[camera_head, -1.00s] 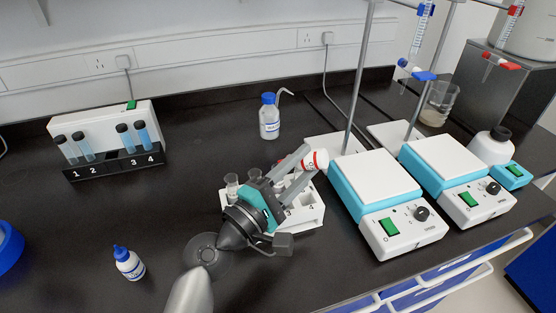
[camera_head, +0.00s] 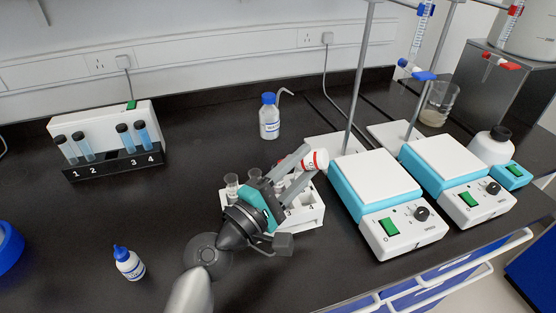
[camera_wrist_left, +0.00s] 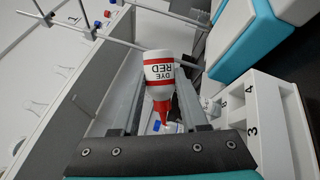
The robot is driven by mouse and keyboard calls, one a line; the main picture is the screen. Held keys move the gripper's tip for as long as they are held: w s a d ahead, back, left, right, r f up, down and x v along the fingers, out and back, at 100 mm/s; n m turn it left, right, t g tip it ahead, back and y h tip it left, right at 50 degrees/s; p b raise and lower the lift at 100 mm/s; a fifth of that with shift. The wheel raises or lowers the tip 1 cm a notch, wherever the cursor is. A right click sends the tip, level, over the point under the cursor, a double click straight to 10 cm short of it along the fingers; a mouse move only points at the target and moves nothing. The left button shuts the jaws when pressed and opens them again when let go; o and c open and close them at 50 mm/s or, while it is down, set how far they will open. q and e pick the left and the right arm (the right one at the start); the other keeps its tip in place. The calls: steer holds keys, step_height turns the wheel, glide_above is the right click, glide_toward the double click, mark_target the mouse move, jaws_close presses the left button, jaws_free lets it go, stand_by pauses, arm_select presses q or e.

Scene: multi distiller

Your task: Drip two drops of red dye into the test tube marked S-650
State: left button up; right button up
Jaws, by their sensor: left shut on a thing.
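My left gripper (camera_head: 298,162) is shut on the red dye bottle (camera_head: 316,160), a white bottle with a red band, held tilted above the white tube rack (camera_head: 311,217). In the left wrist view the bottle (camera_wrist_left: 159,68) reads "DYE RED" upside down. Its red nozzle (camera_wrist_left: 163,108) points toward the bottom of that view. Two clear test tubes (camera_head: 231,183) show at the rack's left; the gripper covers much of the rack. No S-650 mark can be read. My right gripper is not in view.
A blue-capped dropper bottle (camera_head: 128,263) stands at front left. A rack of capped blue tubes (camera_head: 112,165) is at back left. A wash bottle (camera_head: 269,119) stands behind. Two stirrer plates (camera_head: 374,176) with burette stands are close on the right.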

arm_select(q)
steer(key=m+p, duration=0.1)
steer(key=f+m+g+p, duration=0.1)
steer(key=m, duration=0.1)
steer(key=m+y, duration=0.1)
steer(key=shift+d+f+p, duration=0.1)
steer(key=shift+f+p, duration=0.25)
steer(key=shift+p, duration=0.05)
steer(key=shift+f+m+g+p, duration=0.45)
steer(key=shift+f+m, duration=0.25)
steer(key=shift+m, duration=0.3)
step_height(320, 180, up, 5)
steer(key=p, duration=0.5)
